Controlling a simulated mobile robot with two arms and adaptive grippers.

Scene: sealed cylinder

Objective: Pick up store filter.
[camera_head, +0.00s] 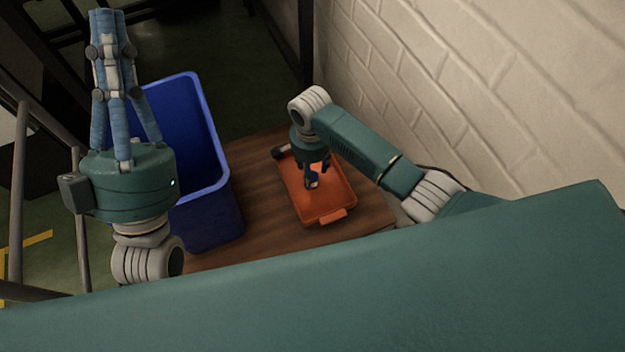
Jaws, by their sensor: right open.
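A small dark-blue object with a pale patch (312,181), perhaps the filter, is in the orange tray (340,197) on the wooden table. It is too small to identify surely. My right gripper (315,180) points down over the tray, open, with its fingers around or just above this object. I cannot tell whether they touch it. My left gripper (111,14) is raised at the upper left with its blue-grey fingers pointing up, close together at the tips. Nothing shows in it.
A deep blue bin (215,222) stands left of the tray. A small dark and grey item (281,152) is at the tray's far left corner. A white brick wall (480,90) rises close on the right. Metal railings (18,200) stand at the left. Bare wooden tabletop (262,205) lies between bin and tray.

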